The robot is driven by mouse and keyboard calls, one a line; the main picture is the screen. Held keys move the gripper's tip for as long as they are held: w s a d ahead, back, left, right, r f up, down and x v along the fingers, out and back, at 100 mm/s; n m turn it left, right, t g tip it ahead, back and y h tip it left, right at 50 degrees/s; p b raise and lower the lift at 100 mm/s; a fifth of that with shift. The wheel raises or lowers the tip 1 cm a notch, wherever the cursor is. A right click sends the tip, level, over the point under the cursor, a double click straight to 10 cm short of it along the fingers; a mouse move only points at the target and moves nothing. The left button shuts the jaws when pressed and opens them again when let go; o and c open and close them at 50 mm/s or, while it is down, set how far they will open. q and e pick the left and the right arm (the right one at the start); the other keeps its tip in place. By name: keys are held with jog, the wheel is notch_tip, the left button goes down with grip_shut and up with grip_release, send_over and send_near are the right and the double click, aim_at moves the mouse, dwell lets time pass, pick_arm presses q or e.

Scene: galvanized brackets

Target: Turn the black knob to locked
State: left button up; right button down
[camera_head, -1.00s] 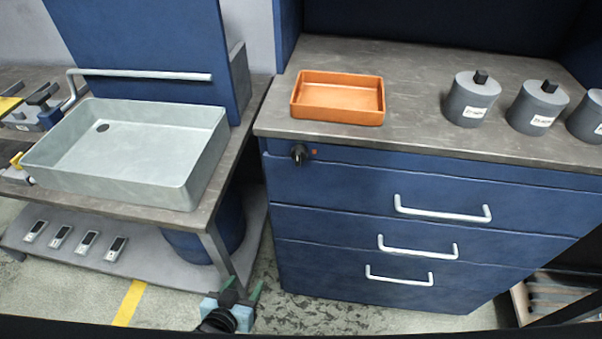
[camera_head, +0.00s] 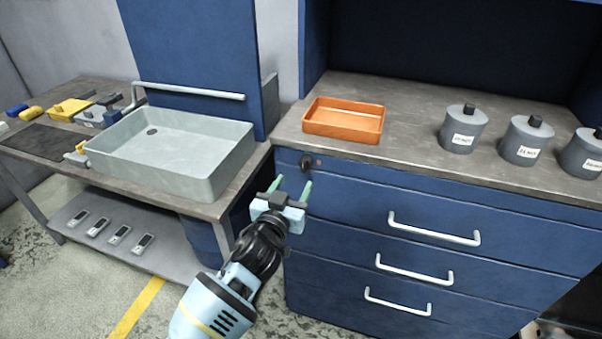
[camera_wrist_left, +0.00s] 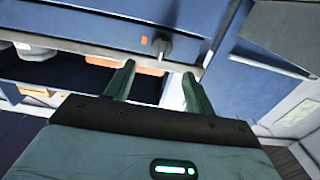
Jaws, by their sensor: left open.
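The black knob (camera_head: 305,162) sits at the upper left of the blue drawer cabinet's front, beside a small orange mark (camera_head: 319,162). In the left wrist view the knob (camera_wrist_left: 161,46) shows ahead of the fingers, near the top middle. My left gripper (camera_head: 291,187) is open and empty, with green fingers spread, just below and left of the knob in the head view. It is apart from the knob. The left wrist view shows its two fingers (camera_wrist_left: 155,80) with a clear gap. My right gripper is not in view.
The cabinet (camera_head: 345,200) has several drawers with silver handles (camera_head: 433,230). On its top are an orange tray (camera_head: 343,121) and grey lidded canisters (camera_head: 463,128). A sink basin (camera_head: 175,150) stands on the bench to the left. A gap separates bench and cabinet.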

aim_at(303, 167)
pick_arm(q)
jog(key=x, duration=0.4)
jog(key=b+x, duration=0.1)
jog(key=x, duration=0.2)
jog(key=shift+a+f, duration=0.1)
jog(key=shift+f, duration=0.2)
jog(key=shift+w+r, duration=0.15)
jog(key=shift+w, duration=0.35)
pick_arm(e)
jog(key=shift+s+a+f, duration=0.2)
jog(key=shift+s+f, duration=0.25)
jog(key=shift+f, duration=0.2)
pick_arm(q)
jog(key=c, duration=0.9)
jog(key=shift+c, duration=0.2)
